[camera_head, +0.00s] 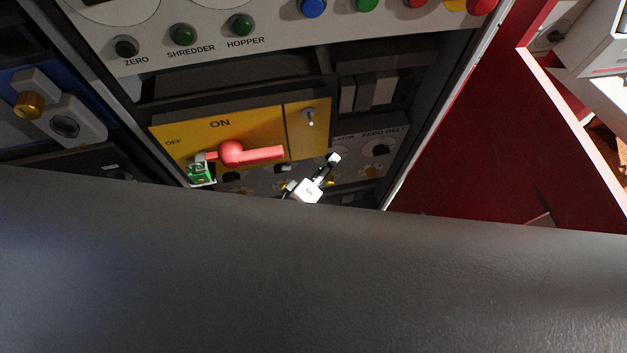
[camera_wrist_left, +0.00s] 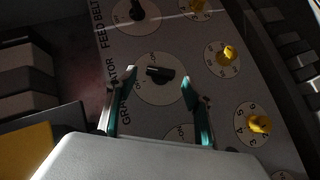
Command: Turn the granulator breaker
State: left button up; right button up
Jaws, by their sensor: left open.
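The granulator breaker (camera_wrist_left: 160,73) is a black knob on a round pale dial, on a grey panel beside the partly covered granulator label. In the left wrist view, my left gripper (camera_wrist_left: 158,88) is open, with one teal-padded finger on each side of the knob in the picture. I cannot tell whether they touch it. In the head view, my left gripper (camera_head: 322,170) shows as a small white and black shape in front of the grey panel, below the end of the granulator label. It hides the knob there.
A yellow panel (camera_head: 272,119) with a red handle (camera_head: 262,153) stands left of the gripper, with a small green part (camera_head: 201,172) by it. The feed belt knob (camera_wrist_left: 137,10) and several yellow knobs (camera_wrist_left: 259,124) surround the breaker. A dark surface fills the lower head view.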

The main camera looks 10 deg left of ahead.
pick_arm(q)
jog(key=v, duration=0.9)
jog(key=shift+s+a, duration=0.15)
jog(key=shift+s, duration=0.05)
